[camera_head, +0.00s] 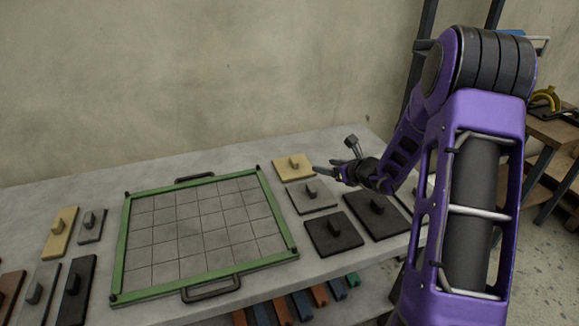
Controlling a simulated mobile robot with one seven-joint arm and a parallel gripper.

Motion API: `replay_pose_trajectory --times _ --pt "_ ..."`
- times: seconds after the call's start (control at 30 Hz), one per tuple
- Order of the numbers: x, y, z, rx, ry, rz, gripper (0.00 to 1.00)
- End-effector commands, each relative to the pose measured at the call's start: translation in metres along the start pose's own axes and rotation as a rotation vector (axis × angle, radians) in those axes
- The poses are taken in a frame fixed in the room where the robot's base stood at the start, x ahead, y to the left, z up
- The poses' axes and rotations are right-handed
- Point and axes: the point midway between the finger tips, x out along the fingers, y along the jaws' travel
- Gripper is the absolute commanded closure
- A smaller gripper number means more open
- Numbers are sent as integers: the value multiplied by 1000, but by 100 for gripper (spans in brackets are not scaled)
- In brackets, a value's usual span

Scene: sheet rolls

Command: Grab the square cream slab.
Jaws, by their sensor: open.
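The square cream slab (287,171) lies flat on the grey table at the back, just right of the green frame's far right corner. It has a small knob on top. My gripper (322,171) is open, to the right of the slab and close to it, with its fingers pointing left. No slab is between the fingers. I cannot tell the exact height of the fingers above the table.
A green-edged gridded tray (207,228) with dark handles lies left of the slabs. A grey slab (325,204) and black slabs (334,242) sit nearer. A longer cream slab (56,238) and others lie at left. A wall stands behind the table (120,183).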

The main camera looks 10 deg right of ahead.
Motion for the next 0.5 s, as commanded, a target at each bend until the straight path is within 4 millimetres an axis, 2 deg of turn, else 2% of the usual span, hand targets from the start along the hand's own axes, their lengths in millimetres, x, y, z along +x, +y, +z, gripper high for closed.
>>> replay_pose_trajectory --times 0.17,0.5 --pt "22 -2 0 28 -17 -5 36" --pt "95 -1 1 24 -14 -4 36"
